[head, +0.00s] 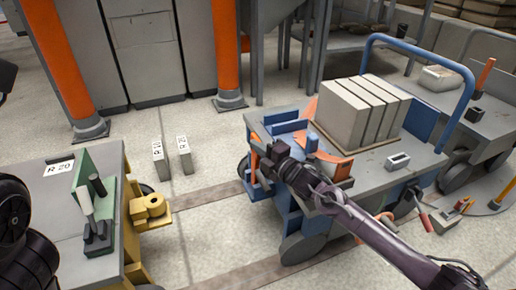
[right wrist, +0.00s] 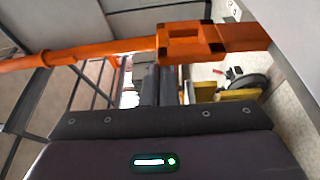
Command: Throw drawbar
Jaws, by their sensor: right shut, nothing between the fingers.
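The drawbar is most likely the orange bar (right wrist: 110,48) that crosses the right wrist view, with a squarish orange block (right wrist: 190,42) on it. In the head view, orange parts (head: 255,150) show at the front of the blue-framed cart (head: 375,175), partly hidden by my right arm. My right gripper (head: 272,155) is at that front end, shut and empty. In the right wrist view its dark fingers (right wrist: 158,88) are close to the orange block; I cannot tell whether they touch. A yellow coupling (head: 152,207) sticks out from the grey cart at the left. My left gripper is not in view.
Grey slabs (head: 350,115) stand on the blue-framed cart, beside its blue handrail (head: 425,55). The left cart (head: 60,215) carries a green bracket (head: 95,180). Two marked blocks (head: 184,154) stand on the floor. Orange posts (head: 65,65) rise behind.

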